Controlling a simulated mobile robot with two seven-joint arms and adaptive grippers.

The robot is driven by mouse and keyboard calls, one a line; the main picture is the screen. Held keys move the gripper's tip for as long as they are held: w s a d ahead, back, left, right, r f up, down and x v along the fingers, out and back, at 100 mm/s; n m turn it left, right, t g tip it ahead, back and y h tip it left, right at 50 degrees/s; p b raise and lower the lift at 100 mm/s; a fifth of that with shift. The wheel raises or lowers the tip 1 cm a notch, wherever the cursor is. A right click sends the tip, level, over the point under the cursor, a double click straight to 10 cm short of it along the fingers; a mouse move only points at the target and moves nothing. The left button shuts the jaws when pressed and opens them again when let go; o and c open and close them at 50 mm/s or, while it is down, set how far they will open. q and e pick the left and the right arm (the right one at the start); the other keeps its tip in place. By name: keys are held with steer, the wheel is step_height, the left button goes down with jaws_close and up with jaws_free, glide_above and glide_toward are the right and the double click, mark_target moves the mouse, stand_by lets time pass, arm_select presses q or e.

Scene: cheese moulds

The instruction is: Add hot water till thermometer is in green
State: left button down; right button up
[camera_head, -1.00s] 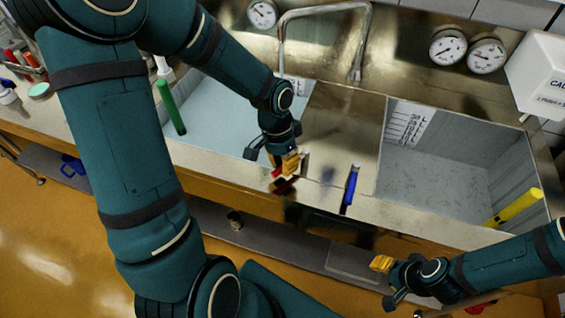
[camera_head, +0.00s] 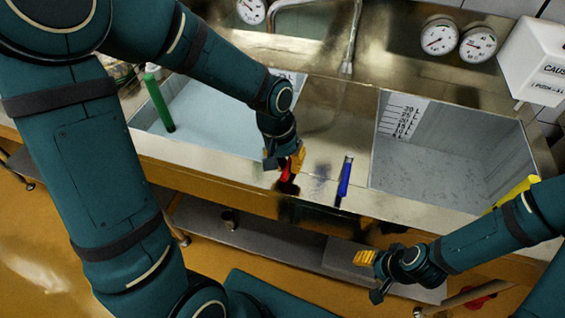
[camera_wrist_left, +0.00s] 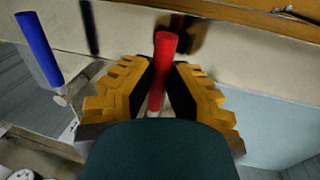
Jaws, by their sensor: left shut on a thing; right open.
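My left gripper (camera_head: 290,163) is at the counter's front edge, shut on an upright red handle (camera_head: 287,174). In the left wrist view the red handle (camera_wrist_left: 163,65) stands between the yellow-padded fingers (camera_wrist_left: 157,90). A blue handle (camera_head: 345,178) stands to the right, apart from my gripper. The left basin (camera_head: 212,118) holds pale bluish liquid, with a green rod (camera_head: 159,103) leaning at its left side. Dial gauges are on the back wall, one at left (camera_head: 251,10) and two at right (camera_head: 438,38); their readings are too small to tell. My right gripper (camera_head: 366,264) is open and empty, below the counter front.
The right basin (camera_head: 450,165) looks empty of liquid and has a litre scale on its wall. A bent metal spout (camera_head: 348,50) rises behind the basins. A white box (camera_head: 537,65) hangs at right. A low shelf (camera_head: 265,240) runs below the counter.

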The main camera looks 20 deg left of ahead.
arm_select(q)
steer(key=shift+s+d+f+n, duration=0.1)
steer(key=shift+d+f+n, duration=0.1)
steer(key=shift+n, duration=0.1)
steer(key=c, duration=0.9)
jaws_free()
steer(key=shift+r, duration=0.1)
step_height(320, 180, up, 12)
steer(key=a, duration=0.2)
steer(key=shift+a, duration=0.15)
stand_by(0.4)
